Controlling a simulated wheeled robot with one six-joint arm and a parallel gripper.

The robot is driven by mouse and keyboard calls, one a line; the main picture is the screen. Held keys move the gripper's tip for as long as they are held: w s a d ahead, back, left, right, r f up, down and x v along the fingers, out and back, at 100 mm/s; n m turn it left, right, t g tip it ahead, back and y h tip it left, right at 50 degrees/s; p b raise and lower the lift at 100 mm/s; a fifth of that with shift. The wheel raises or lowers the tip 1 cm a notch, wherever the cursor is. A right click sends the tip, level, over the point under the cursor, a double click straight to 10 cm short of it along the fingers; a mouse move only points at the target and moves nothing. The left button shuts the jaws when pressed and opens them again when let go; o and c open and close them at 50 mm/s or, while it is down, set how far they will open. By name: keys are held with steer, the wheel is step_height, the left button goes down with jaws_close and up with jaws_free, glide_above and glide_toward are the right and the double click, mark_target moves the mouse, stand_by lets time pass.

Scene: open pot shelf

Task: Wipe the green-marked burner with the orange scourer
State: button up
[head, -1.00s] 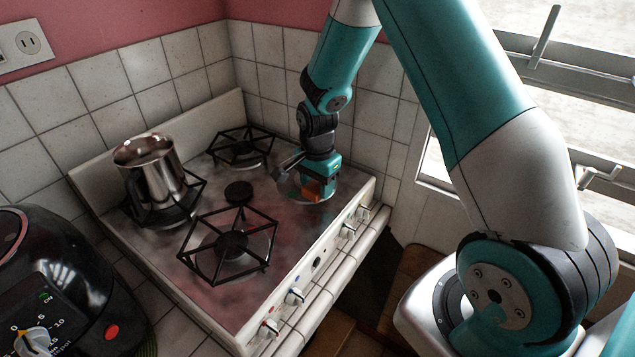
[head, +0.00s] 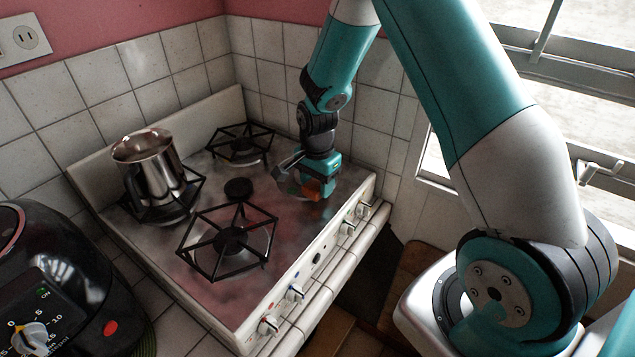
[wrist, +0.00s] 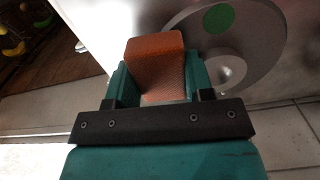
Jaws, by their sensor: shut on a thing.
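My gripper (wrist: 155,85) is shut on the orange scourer (wrist: 155,58), which sticks out between its teal fingers. The green-marked burner (wrist: 262,50) is a round grey plate with a green dot (wrist: 218,18) on it. In the wrist view the scourer is at the plate's left side, with the dot to the right of the scourer. I cannot tell whether the scourer touches the plate.
The stove (head: 210,290) has several black grates. A steel pot (head: 150,165) stands on the left back grate (head: 190,205). An empty grate (head: 232,240) is at the front and another (head: 240,145) at the back. A black appliance (head: 70,270) stands left. Knobs (head: 296,291) line the front edge.

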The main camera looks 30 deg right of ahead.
steer(key=shift+w+d+r, duration=0.1)
steer(key=shift+w+d, duration=0.25)
steer(key=shift+d, duration=0.5)
steer(key=shift+w+d, duration=0.3)
steer(key=shift+d, duration=0.5)
steer(key=shift+w+d, duration=0.35)
steer(key=shift+d, duration=0.45)
steer(key=shift+w+d, duration=0.3)
steer(key=shift+d, duration=0.45)
steer(key=shift+s+a+f, duration=0.1)
steer(key=shift+s+a, duration=0.15)
steer(key=shift+a, duration=0.3)
steer(key=shift+s+a+f, duration=0.1)
steer(key=shift+s+a, duration=0.15)
steer(key=shift+a, duration=0.35)
steer(key=shift+s+a+f, duration=0.1)
steer(key=shift+s+a, duration=0.15)
steer(key=shift+a, duration=0.3)
steer(key=shift+s+a+r, duration=0.1)
steer(key=shift+s+a, duration=0.25)
steer(key=shift+a, duration=0.5)
steer(key=shift+s+a, duration=0.35)
steer(key=shift+a, duration=0.45)
steer(key=shift+w+r, duration=0.1)
steer(key=shift+d+r+p, duration=0.1)
steer(key=shift+r+p, duration=0.45)
steer(key=shift+p, duration=0.05)
steer(key=shift+r+p, duration=1.75)
steer(key=shift+r, duration=0.7)
